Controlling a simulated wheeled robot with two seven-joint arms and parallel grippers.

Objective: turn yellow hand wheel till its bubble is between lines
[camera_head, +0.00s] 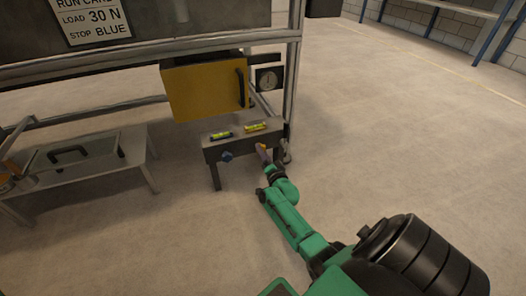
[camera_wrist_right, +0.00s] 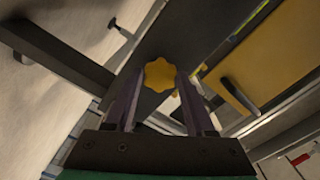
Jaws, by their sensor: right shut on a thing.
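The yellow hand wheel (camera_wrist_right: 159,75) has a lobed rim and sits between the two fingers of my right gripper (camera_wrist_right: 155,88), which is shut on it. In the head view my right gripper (camera_head: 265,155) reaches the front of a grey box at its right end and hides most of the wheel. Two bubble vials lie on top of the box: one with a yellow frame (camera_head: 255,127) at right, one with a dark frame (camera_head: 220,135) at left. The bubbles are too small to place against their lines. A blue hand wheel (camera_head: 227,156) is on the box front at left. My left gripper is out of view.
A yellow cabinet (camera_head: 205,88) with a dark handle hangs above the box, with a round gauge (camera_head: 268,78) beside it. A low table (camera_head: 85,160) with a dark handled thing stands at left. The floor (camera_head: 400,130) at right is clear.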

